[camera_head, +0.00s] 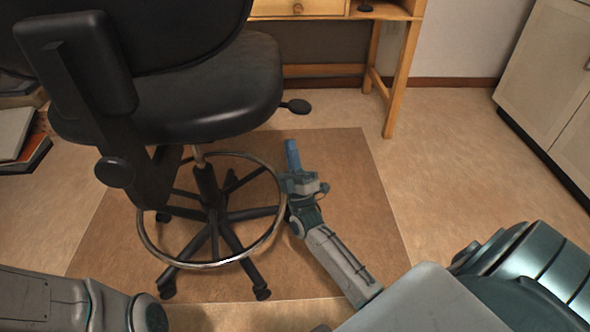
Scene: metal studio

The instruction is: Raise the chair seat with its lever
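The black office chair shows its seat (195,95) from behind, with the backrest at the upper left. A dark lever (296,106) with a flat rounded end sticks out to the right from under the seat. My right gripper (292,150) has blue fingers that point up the picture, just below the lever in the picture. A visible gap separates the fingertips from the lever, and nothing shows between them. The fingers overlap in this view, so their opening is unclear. Only a link of my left arm shows at the lower left; its gripper is out of view.
The chair's metal foot ring (222,263) and wheeled base stand on a brown floor mat (365,190). A round knob (115,172) is on the backrest support. A wooden desk (398,75) stands behind, cabinets (555,75) at right, books (22,140) at left. The right floor is clear.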

